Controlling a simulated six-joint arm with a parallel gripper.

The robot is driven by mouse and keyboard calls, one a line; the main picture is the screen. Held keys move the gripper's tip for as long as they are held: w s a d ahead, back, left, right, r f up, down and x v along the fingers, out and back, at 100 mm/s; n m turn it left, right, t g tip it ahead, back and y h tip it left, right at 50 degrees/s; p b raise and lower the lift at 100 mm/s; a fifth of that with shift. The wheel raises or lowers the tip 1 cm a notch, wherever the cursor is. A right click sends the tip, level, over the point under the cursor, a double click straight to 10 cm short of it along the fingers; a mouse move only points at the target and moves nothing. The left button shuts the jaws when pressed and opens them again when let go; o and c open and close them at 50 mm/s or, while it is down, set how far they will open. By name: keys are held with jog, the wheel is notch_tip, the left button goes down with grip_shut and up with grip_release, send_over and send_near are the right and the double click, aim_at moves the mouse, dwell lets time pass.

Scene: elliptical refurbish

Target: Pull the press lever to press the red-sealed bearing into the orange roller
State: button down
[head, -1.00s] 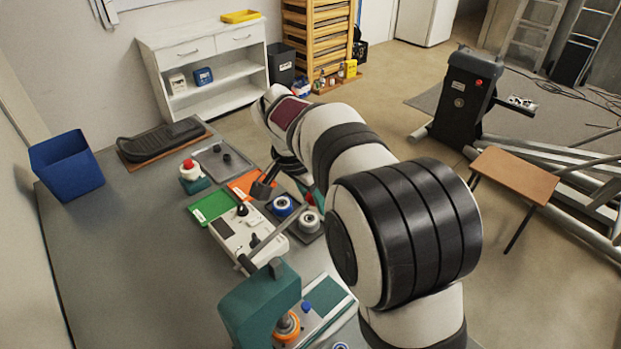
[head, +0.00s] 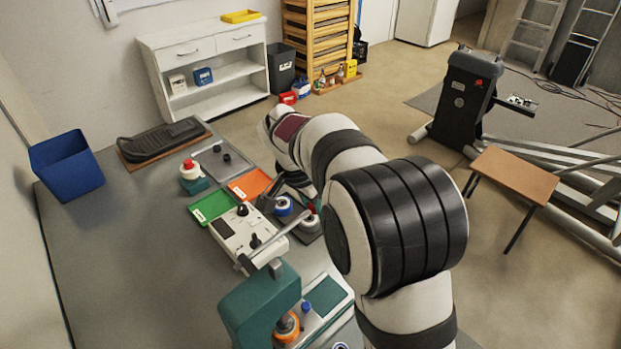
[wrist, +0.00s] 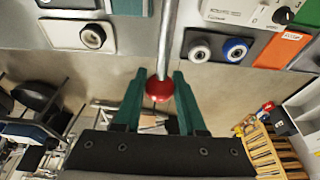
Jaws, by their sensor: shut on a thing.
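The teal press (head: 258,305) stands at the bottom of the head view. Its grey lever (head: 278,240) slants up and right from the press head. In the wrist view the lever rod (wrist: 166,40) comes down from the top edge to a red knob (wrist: 160,88). My gripper (wrist: 160,84) has its teal fingers on both sides of the knob and is shut on it. The orange roller (head: 287,328) stands under the press head, partly hidden by it. I cannot make out the red-sealed bearing.
Left of the lever are a white control box (head: 240,230) and a green tray (head: 212,207). A blue-rimmed wheel (head: 283,206) and an orange tray (head: 250,184) lie close to my gripper. A blue bin (head: 67,165) stands far left.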

jog(key=shift+f, duration=0.75)
jog(key=shift+f, duration=1.6)
jog(key=shift+s+a+f, duration=0.15)
jog(key=shift+f, duration=0.7)
jog(key=shift+s+a+f, duration=0.15)
jog(key=shift+f, duration=0.65)
jog(key=shift+s+a+f, duration=0.2)
jog(key=shift+f, duration=0.55)
jog(key=shift+s+a+f, duration=0.2)
jog(key=shift+f, duration=0.7)
